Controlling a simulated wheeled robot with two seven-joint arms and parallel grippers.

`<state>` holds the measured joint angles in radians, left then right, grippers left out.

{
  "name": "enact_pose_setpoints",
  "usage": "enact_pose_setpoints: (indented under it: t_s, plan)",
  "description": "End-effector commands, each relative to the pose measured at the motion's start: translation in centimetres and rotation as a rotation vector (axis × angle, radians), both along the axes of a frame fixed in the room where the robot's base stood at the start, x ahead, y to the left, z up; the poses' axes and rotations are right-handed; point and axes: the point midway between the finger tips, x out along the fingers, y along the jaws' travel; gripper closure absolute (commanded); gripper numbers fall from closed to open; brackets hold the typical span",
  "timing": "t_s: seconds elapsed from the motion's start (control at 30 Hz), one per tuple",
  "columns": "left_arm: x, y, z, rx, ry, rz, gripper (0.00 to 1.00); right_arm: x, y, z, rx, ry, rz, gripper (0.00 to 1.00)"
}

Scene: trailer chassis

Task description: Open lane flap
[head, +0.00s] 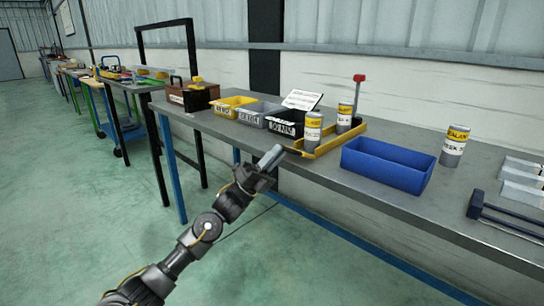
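A yellow lane (334,143) with low rails lies on the grey workbench, its near end by the front edge. Two white-and-grey cans with yellow bands stand at it, a nearer can (313,133) and a farther can (344,118). I cannot clearly pick out the flap; the lane's near left end is small and partly close to my gripper. My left gripper (273,155) is just left of that end, at the bench's front edge. Its fingers look close together, but I cannot tell whether they are open or shut, or touching the lane. My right gripper is out of view.
A blue bin (387,166) stands right of the lane, with another can (454,147) beyond it. A red-topped post (358,93) rises behind the lane. Yellow (232,106), grey and black bins stand to the left. Floor before the bench is clear.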

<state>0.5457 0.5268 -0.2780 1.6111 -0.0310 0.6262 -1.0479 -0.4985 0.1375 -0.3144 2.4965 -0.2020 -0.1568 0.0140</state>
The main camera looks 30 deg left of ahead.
Motion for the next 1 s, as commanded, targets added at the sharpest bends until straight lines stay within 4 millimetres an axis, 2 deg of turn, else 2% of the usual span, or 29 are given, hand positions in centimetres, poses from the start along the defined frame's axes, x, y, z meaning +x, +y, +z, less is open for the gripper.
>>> enact_pose_setpoints:
  t_s: [0.03, 0.17, 0.53, 1.0]
  plan:
    - [-0.3, -1.0, -0.3, 0.007, 0.001, -0.027, 0.84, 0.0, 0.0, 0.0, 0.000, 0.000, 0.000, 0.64]
    - [-0.3, -0.6, -0.2, 0.007, 0.003, -0.018, 0.68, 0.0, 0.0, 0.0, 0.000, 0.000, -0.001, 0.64]
    - [-0.5, 0.2, -0.8, 0.007, 0.007, -0.007, 0.68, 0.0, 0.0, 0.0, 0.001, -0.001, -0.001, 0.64]
    - [-4.0, 4.7, -7.0, 0.006, 0.007, -0.006, 0.68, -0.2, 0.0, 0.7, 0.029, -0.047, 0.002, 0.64]
